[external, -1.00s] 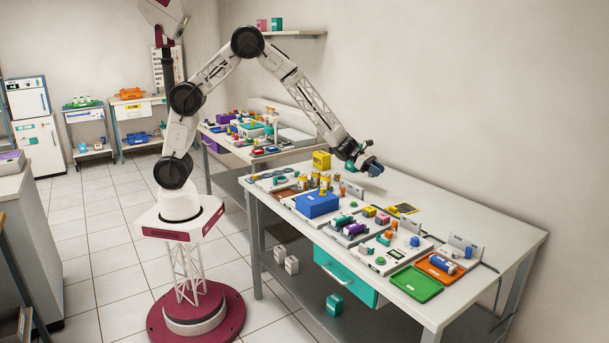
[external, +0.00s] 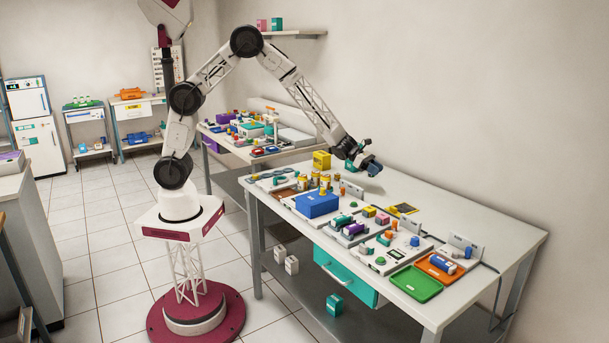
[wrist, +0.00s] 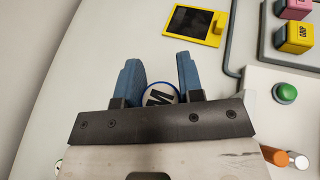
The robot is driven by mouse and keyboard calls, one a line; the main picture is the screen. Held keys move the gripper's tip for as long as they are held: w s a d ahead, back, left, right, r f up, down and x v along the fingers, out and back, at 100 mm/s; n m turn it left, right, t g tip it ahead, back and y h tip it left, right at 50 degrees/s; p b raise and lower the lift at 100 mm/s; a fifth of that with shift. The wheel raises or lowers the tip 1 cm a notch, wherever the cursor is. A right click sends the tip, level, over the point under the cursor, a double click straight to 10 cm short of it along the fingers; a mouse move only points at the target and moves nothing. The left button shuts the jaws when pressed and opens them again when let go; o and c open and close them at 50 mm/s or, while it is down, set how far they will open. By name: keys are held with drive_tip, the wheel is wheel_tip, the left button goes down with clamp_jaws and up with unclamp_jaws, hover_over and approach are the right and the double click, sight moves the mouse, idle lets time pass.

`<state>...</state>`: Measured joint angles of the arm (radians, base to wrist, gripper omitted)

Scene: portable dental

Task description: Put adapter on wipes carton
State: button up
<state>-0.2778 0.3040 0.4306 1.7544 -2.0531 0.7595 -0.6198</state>
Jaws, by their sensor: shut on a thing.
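My gripper (external: 371,168) is over the far part of the workbench, near its back edge by the wall. In the wrist view its two blue fingers (wrist: 160,82) are around a round piece with a white face, a blue rim and a dark letter, seemingly the adapter (wrist: 159,94). The dark gripper body hides its lower part. In the external view the held piece cannot be made out. No label reads as wipes carton; a yellow box (external: 321,160) stands left of my gripper and a larger blue box (external: 317,205) stands nearer the front. I cannot tell whether either is the carton.
A yellow-framed dark panel (wrist: 197,24) lies ahead of my fingers. Pink (wrist: 293,8) and yellow (wrist: 295,37) blocks sit on a tray at right. Green (external: 416,284) and orange (external: 438,267) trays are at the near right end. The bench's back strip is mostly clear.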

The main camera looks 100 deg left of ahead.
drive_tip(key=s+a+r, duration=0.2)
drive_tip(key=s+a, duration=1.2)
drive_tip(key=s, duration=0.6)
drive_tip(key=s+a+r+n+y, duration=0.1)
drive_tip(key=s+a, duration=0.3)
drive_tip(key=s, duration=0.7)
drive_tip(key=s+a, duration=0.4)
drive_tip(key=s, duration=0.6)
drive_tip(key=shift+s+r, duration=0.2)
drive_tip(key=shift+r, duration=0.15)
drive_tip(key=shift+w, duration=0.1)
hover_over(322, 152)
drive_tip(key=shift+f, duration=0.75)
drive_tip(key=shift+f, duration=0.1)
drive_tip(key=shift+f, duration=1.65)
drive_tip(key=shift+f, duration=0.1)
